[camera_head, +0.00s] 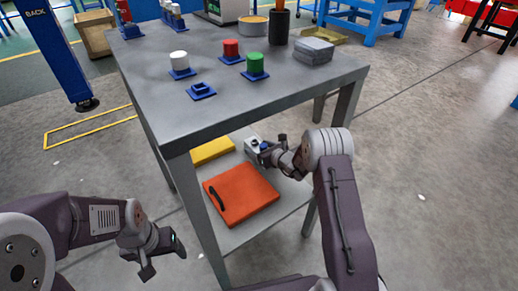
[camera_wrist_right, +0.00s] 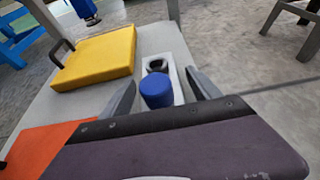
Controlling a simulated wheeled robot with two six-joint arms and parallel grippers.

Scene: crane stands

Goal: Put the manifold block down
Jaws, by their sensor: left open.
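The manifold block is a narrow light-grey block with a blue round cap and a black ring-shaped fitting on top. In the head view the block (camera_head: 253,146) shows at the tip of my right gripper (camera_head: 268,150), over the far right part of the lower shelf (camera_head: 272,215). I cannot tell whether its underside touches the shelf. My left gripper (camera_head: 163,257) is open and empty, left of the table and clear of it.
The grey tabletop (camera_head: 190,118) above carries coloured caps on blue stands, a dark cup and grey boxes. Table legs frame the shelf.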

